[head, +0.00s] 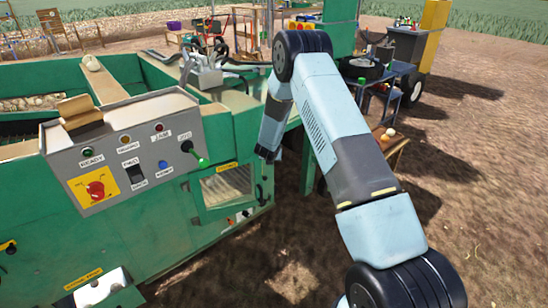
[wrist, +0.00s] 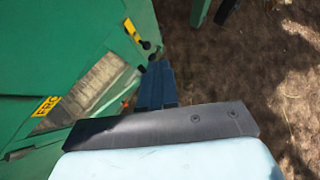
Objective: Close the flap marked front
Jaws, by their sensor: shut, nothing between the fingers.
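In the wrist view the window (wrist: 88,92) is at the left, with the yellow label (wrist: 46,105) partly readable. I cannot tell how far the flap stands open. My gripper (head: 266,155) points down beside the upper right of the flap. In the wrist view its dark fingers (wrist: 155,83) are shut and empty, close to the machine's edge; contact is unclear.
A blue table (head: 375,80) and a wooden stand (head: 393,145) are behind my arm. Bare soil (head: 470,200) lies open to the right.

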